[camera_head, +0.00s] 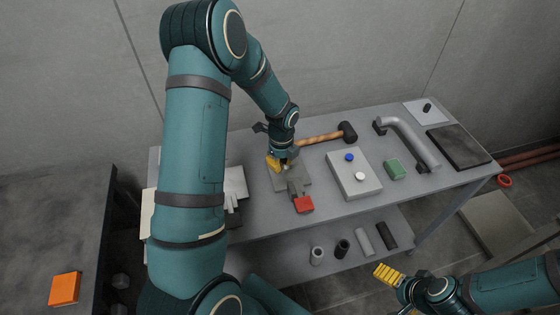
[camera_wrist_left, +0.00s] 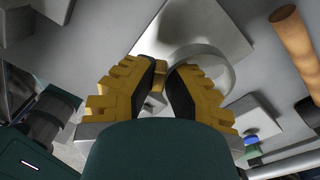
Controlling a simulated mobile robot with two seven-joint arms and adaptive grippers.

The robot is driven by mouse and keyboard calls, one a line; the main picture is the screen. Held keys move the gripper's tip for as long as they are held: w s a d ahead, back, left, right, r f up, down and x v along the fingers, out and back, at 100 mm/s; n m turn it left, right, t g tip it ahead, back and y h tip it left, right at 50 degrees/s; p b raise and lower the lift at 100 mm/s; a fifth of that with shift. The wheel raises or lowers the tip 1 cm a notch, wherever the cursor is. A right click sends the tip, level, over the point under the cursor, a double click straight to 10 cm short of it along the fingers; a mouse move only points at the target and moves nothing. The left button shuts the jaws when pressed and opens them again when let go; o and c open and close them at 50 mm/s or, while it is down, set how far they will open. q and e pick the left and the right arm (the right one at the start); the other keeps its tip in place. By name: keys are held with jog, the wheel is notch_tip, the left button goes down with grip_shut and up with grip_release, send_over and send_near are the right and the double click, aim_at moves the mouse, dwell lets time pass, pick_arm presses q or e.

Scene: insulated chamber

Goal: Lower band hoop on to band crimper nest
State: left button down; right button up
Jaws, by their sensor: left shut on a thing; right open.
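My left gripper (camera_head: 281,165) is low over the grey band crimper (camera_head: 296,184), which has a red block (camera_head: 304,204) at its near end. In the left wrist view its yellow fingers (camera_wrist_left: 160,80) are closed on the thin, pale band hoop (camera_wrist_left: 228,75). The hoop shows beyond the right finger, over a bright metal plate (camera_wrist_left: 225,30) of the crimper. The arm and fingers hide the hoop in the head view, and I cannot tell whether it touches the nest. My right gripper (camera_head: 392,291) is open and empty, low in front of the bench.
A mallet (camera_head: 325,136) lies behind the crimper. To its right are a white box with blue and white knobs (camera_head: 355,185), a green block (camera_head: 394,169) and a grey bent pipe (camera_head: 412,143). Several cylinders stand or lie on the lower shelf (camera_head: 290,262).

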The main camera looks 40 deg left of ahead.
aim_at(280, 176)
pick_arm(q)
jog(key=shift+f+b, duration=1.3)
jog(key=shift+f, duration=0.7)
jog(key=shift+f, duration=0.2)
jog(key=c, duration=1)
grip_release()
